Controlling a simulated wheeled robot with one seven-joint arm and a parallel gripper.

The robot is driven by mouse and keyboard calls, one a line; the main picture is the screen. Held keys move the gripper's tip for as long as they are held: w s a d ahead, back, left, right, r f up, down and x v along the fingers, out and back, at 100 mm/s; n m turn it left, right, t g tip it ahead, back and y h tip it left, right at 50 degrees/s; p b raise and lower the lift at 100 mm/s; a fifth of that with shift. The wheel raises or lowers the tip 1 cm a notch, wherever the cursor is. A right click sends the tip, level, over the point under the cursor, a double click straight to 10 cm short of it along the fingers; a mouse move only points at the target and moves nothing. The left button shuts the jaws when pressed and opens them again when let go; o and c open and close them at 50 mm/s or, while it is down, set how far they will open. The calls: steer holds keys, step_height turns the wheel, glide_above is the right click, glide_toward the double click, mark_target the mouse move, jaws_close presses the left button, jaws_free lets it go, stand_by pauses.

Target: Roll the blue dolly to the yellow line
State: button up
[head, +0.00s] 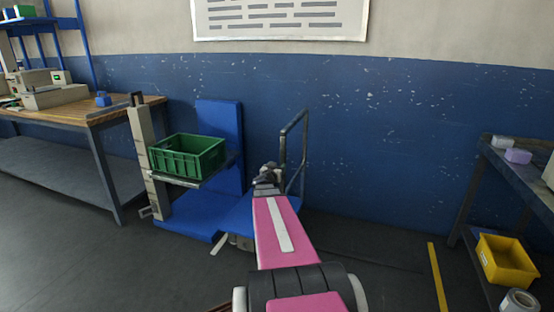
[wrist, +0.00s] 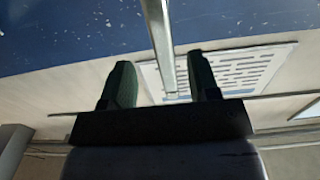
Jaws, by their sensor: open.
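The blue dolly (head: 185,222) stands on the floor left of centre, with a flat blue deck and a grey tubular handle (head: 304,150) at its right end. My arm hides part of the deck. My gripper (head: 267,172) is beside the handle in the head view. In the wrist view my gripper (wrist: 160,62) is open, and a grey metal bar (wrist: 163,35), apparently the handle, passes between its two green fingers. I cannot tell whether they touch it. The yellow line (head: 438,278) is on the floor to the right, apart from the dolly.
A green crate (head: 188,157) sits on a shelf beside a pale post (head: 146,155) at the dolly's left. A workbench (head: 105,115) stands left; a dark rack (head: 473,190) and yellow bin (head: 505,260) stand right. Floor between dolly and line looks clear.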

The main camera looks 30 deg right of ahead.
mark_target(284, 158)
steer(key=x, duration=1)
steer(key=shift+w+d, duration=0.1)
steer(key=shift+w, duration=0.05)
